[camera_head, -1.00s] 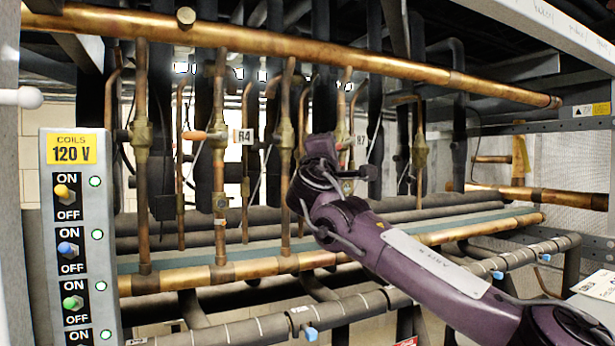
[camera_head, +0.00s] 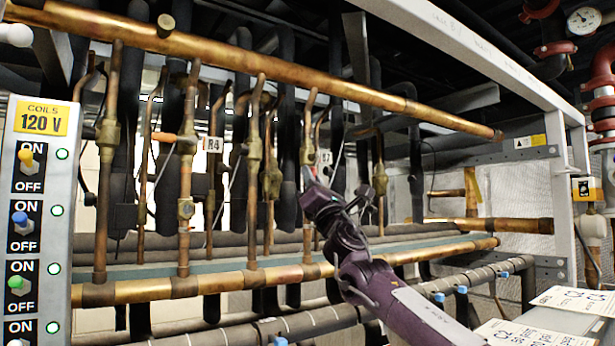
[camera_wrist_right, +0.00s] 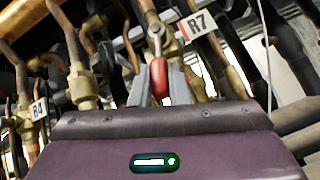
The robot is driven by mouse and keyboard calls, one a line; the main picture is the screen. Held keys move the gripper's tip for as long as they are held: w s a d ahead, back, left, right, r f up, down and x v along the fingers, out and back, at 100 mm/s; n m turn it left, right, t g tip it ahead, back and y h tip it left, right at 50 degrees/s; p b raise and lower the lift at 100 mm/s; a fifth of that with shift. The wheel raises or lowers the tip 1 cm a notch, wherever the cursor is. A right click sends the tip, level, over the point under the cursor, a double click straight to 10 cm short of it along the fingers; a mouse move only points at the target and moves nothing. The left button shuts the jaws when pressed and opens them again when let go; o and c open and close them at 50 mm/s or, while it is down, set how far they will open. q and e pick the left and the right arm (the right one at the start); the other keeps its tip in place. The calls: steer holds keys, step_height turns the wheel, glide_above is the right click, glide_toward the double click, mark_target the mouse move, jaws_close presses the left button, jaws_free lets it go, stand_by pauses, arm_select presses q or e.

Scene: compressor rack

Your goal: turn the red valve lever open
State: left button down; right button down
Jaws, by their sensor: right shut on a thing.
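The red valve lever (camera_wrist_right: 161,78) shows in the right wrist view, hanging below a brass valve fitting beside the R7 tag (camera_wrist_right: 196,24). My right gripper (camera_wrist_right: 161,88) is shut on the lever, with one grey finger on each side of it. In the head view my right gripper (camera_head: 313,185) is at the pipes just below the R7 tag (camera_head: 325,157). The lever is mostly hidden there by the gripper and is too small to judge its angle. My left gripper is not in view.
Vertical copper pipes and brass valves stand close around the gripper. A long copper pipe (camera_head: 240,65) crosses above, and another (camera_head: 240,279) runs below. A switch panel (camera_head: 37,215) stands at the left. A pressure gauge (camera_head: 585,20) is at the top right.

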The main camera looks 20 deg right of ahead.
steer(key=shift+w+d+r+n+g+y+p, duration=0.1)
steer(key=shift+d+n+g+y+p, duration=0.4)
steer(key=shift+n+y, duration=0.95)
steer(key=shift+w+d+f+n+g+y+p, duration=0.15)
steer(key=shift+n+g+y+p, duration=0.45)
steer(key=shift+n+y, duration=0.85)
steer(key=shift+d+r+n+g+y+p, duration=0.15)
steer(key=shift+d+n+g+y+p, duration=0.4)
steer(key=shift+n+y, duration=0.9)
steer(key=shift+a+n, duration=0.15)
steer(key=shift+n, duration=0.2)
steer(key=c, duration=1.8)
jaws_free()
steer(key=o, duration=0.4)
steer(key=shift+w+a, duration=0.1)
steer(key=shift+f, duration=0.25)
steer(key=b+v, duration=0.5)
steer(key=v, duration=0.2)
steer(key=shift+s+f, duration=0.15)
steer(key=shift+s, duration=0.05)
